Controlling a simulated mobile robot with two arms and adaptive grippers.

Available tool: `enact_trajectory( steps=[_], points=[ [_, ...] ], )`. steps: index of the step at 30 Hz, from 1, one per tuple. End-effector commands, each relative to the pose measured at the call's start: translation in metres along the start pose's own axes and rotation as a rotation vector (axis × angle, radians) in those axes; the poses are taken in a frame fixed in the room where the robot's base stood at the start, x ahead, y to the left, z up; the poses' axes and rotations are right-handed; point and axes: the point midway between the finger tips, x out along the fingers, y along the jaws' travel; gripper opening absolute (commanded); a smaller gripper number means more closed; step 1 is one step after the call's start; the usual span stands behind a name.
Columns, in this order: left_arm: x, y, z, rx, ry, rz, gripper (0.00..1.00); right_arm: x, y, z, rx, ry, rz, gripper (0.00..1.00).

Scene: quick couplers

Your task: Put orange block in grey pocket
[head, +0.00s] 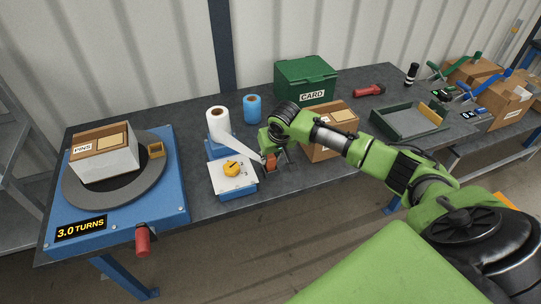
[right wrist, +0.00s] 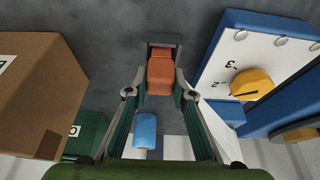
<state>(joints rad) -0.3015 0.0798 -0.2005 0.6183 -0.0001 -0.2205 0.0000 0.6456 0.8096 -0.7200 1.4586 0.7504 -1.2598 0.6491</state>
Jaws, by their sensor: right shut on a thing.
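My right gripper (head: 274,160) is shut on the orange block (head: 270,163), just right of the white panel with the yellow knob. In the right wrist view, the gripper (right wrist: 160,88) has its fingers on both sides of the orange block (right wrist: 160,72). A small grey piece (right wrist: 165,40) shows at the far end of the block. I cannot tell whether it is the grey pocket or whether the block touches it. My left gripper is not in view.
The white panel (head: 223,180) on a blue base stands left of the gripper, a cardboard box (head: 318,152) right. A blue turntable unit (head: 175,205) is far left, a green-grey tray (head: 395,127) right.

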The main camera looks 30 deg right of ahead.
Motion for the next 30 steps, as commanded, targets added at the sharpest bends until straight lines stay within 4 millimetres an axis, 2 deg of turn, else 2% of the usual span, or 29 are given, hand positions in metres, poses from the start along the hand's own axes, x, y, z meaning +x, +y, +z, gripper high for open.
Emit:
enact_trajectory(
  steps=[7,8,9,22,26,30],
  points=[
    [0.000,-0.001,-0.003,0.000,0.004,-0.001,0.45,0.003,-0.001,0.001,0.001,0.000,-0.001,0.02],
    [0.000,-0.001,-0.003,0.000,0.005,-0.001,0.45,0.003,-0.001,0.001,0.001,0.000,-0.001,0.28],
    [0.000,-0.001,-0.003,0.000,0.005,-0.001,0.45,0.002,0.000,0.001,0.001,0.000,-0.001,0.38],
    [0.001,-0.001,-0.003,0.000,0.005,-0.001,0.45,-0.003,0.000,-0.001,0.000,0.002,0.000,0.40],
    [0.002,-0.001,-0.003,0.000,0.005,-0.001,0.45,-0.019,0.000,-0.001,0.001,0.003,-0.002,0.40],
    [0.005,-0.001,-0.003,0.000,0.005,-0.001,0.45,-0.048,0.000,-0.002,-0.001,0.005,-0.002,0.40]
  ],
)
